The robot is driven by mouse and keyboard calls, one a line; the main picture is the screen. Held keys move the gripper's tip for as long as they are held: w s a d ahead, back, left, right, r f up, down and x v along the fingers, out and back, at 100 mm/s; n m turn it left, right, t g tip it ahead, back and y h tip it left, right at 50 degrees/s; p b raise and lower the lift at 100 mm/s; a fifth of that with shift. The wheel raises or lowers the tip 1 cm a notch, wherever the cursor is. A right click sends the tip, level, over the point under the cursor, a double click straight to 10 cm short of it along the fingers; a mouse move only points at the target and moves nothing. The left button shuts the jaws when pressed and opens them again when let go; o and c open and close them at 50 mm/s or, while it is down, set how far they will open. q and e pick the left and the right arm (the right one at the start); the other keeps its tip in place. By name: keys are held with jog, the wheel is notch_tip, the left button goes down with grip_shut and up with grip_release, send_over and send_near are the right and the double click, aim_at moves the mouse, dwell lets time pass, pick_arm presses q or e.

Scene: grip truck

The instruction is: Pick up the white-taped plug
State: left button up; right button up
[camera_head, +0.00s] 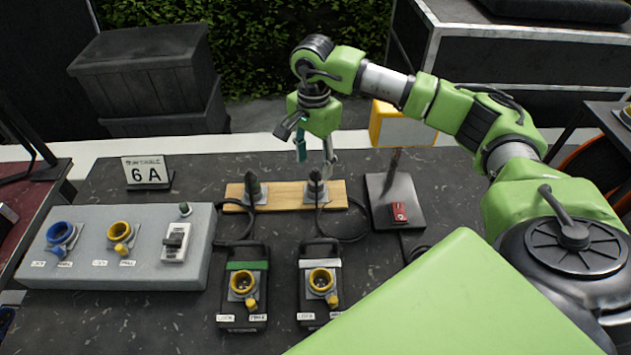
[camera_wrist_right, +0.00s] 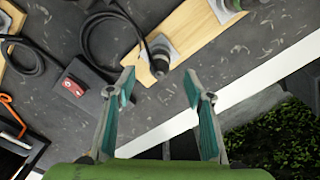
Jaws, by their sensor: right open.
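Two dark plugs stand on a light wooden board (camera_head: 285,195). The right-hand plug (camera_head: 316,184) stands on a small grey plate, with a black cable curving from it; this plug also shows in the right wrist view (camera_wrist_right: 160,52). The left-hand plug (camera_head: 254,187) also stands on a grey plate. White tape is too small to make out on either. My right gripper (camera_head: 315,158) points down, open and empty, just above the right-hand plug. In the wrist view its teal-padded fingers (camera_wrist_right: 159,88) are spread, with the plug beyond the gap between the tips. My left gripper is not in view.
Two black boxes with yellow sockets stand in front, one with a green band (camera_head: 247,266), one with a white band (camera_head: 320,264). A grey socket panel (camera_head: 140,265) is at left. A dark stand with a red switch (camera_head: 399,212) is right of the board.

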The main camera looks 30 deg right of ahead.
aim_at(316, 169)
notch_tip(316, 169, down, 2)
jog(key=shift+w+p, duration=0.1)
jog(key=shift+p, duration=0.4)
jog(key=f, duration=0.1)
jog(key=f+p, duration=0.1)
jog(key=f, duration=0.1)
jog(key=shift+d+f+p, duration=0.25)
jog(key=shift+f+p, duration=0.05)
jog(key=shift+p, duration=0.1)
jog(key=shift+f, duration=0.45)
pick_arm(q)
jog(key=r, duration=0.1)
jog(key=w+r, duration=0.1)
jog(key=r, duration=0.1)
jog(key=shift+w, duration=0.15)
pick_arm(e)
grip_shut()
